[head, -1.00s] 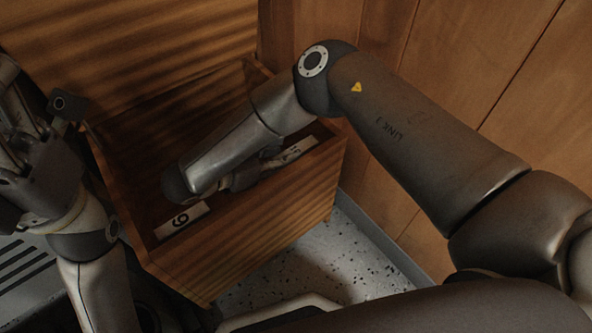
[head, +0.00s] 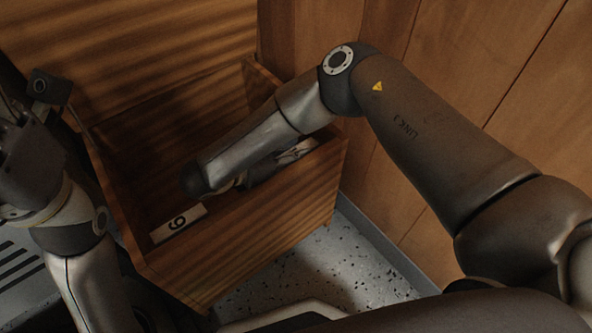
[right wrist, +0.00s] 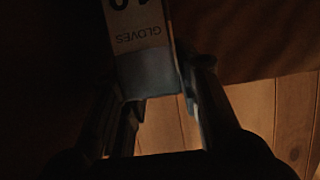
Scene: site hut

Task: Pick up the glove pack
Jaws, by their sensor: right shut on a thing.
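The glove pack (right wrist: 140,30) shows in the right wrist view, with a pale label reading GLOVES upside down and a blue-grey end. My right gripper (right wrist: 158,82) is shut on that end, one finger on each side. In the head view my right gripper (head: 262,168) is low inside the open wooden drawer, partly hidden by my forearm. A pale printed piece of the pack (head: 298,151) shows just beyond its fingers, by the drawer's right wall. My left gripper (head: 18,150) is at the left edge, dark and partly cut off, so its fingers are unclear.
The wooden drawer (head: 240,240) has raised walls around my right gripper. A white card with a large digit (head: 178,222) lies at its near left corner. Wood panelling (head: 450,60) stands at the right. Speckled floor (head: 310,255) shows below.

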